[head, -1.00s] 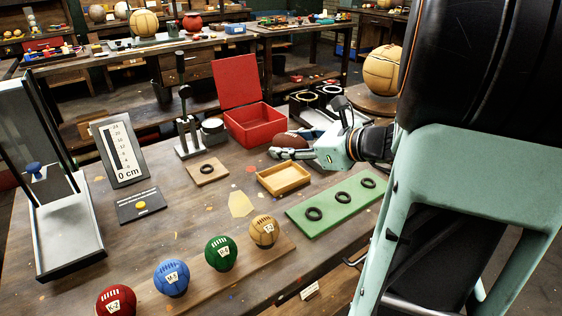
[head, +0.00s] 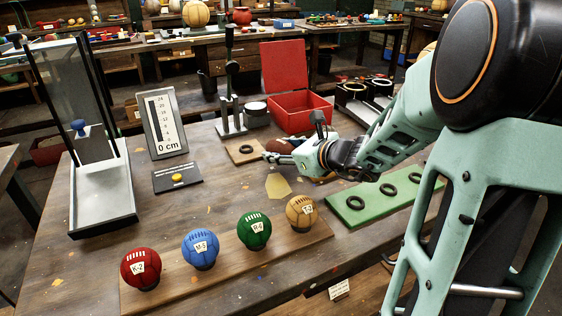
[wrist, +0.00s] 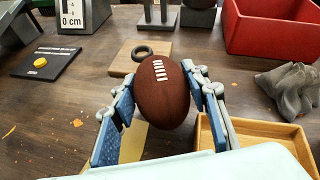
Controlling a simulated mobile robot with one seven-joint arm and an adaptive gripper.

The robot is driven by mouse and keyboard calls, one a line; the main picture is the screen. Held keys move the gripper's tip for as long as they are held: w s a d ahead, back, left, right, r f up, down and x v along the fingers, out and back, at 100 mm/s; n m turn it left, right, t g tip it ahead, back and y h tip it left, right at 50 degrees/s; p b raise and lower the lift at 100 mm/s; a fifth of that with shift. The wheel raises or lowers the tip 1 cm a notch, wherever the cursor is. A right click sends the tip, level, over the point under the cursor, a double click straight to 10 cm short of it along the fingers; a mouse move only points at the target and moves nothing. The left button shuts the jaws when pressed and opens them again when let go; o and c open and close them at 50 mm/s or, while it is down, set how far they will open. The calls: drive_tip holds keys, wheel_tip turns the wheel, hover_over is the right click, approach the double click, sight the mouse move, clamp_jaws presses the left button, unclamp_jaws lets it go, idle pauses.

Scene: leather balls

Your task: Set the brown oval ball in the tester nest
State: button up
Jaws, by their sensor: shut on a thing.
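The brown oval ball (wrist: 162,95) with white laces is held between the two fingers of my gripper (wrist: 160,84). In the head view the ball (head: 281,145) is partly hidden by my gripper (head: 279,156). In the wrist view it stands long axis near upright, slightly tilted. A black ring (wrist: 143,51) on a small square wooden board (wrist: 122,63) looks like the tester nest; it is empty. In the head view the board (head: 238,158) lies just left of my gripper, before a black lever stand (head: 230,112). The ball appears above the table, apart from the ring.
An open red box (head: 302,122) stands behind my gripper. A shallow wooden tray (wrist: 206,134) and a grey crumpled thing (wrist: 297,92) are at the wrist view's right. A green strip with rings (head: 360,208) and several coloured balls on a plank (head: 225,262) lie nearer.

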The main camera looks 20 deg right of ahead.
drive_tip(key=shift+d+f, duration=0.1)
drive_tip(key=shift+f, duration=0.9)
drive_tip(key=shift+f+b, duration=0.2)
drive_tip(key=shift+b, duration=0.15)
drive_tip(key=o, duration=1.2)
drive_tip(key=shift+r, duration=0.15)
